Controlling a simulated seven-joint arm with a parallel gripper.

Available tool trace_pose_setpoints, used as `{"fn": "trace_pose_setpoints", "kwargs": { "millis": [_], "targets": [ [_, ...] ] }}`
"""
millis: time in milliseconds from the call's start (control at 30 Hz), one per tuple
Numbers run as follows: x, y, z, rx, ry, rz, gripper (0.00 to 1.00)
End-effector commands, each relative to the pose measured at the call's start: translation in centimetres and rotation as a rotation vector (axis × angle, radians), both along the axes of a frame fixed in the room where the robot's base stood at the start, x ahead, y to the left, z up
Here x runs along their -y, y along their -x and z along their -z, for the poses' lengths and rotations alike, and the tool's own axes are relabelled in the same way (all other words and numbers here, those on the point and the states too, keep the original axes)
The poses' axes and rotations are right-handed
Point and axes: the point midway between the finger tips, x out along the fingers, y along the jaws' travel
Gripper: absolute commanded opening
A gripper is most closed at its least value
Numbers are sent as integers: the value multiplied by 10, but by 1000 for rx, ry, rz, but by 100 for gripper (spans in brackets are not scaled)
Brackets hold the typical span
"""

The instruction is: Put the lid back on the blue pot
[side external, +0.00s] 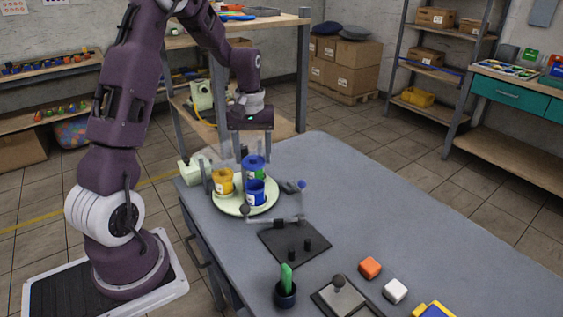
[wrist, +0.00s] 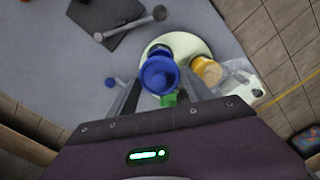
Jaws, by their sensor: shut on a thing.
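My gripper (side external: 252,157) points down over the pale green round plate (side external: 226,207), its fingers shut on a blue lid (side external: 254,162). In the wrist view the lid (wrist: 158,76) sits between the fingertips. The blue pot (side external: 256,193) stands upright on the plate, nearer the side camera than the lid. In the wrist view the lid covers most of what is below it, with some blue showing just beyond. A green pot (side external: 253,176) shows below the lid in the side view; I cannot tell whether they touch.
A yellow pot (side external: 223,182) stands on the plate beside the blue one. A small tool with a blue knob (side external: 301,184) lies right of the plate. A dark board with a grey bar (side external: 295,243) is in front.

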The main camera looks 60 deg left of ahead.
Motion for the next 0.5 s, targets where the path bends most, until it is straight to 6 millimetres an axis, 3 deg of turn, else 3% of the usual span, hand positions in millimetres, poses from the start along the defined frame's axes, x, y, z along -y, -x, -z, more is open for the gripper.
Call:
{"fn": "trace_pose_setpoints", "kwargs": {
  "millis": [500],
  "targets": [
    [-1,1,53,-2,2,-3,22]
  ]
}}
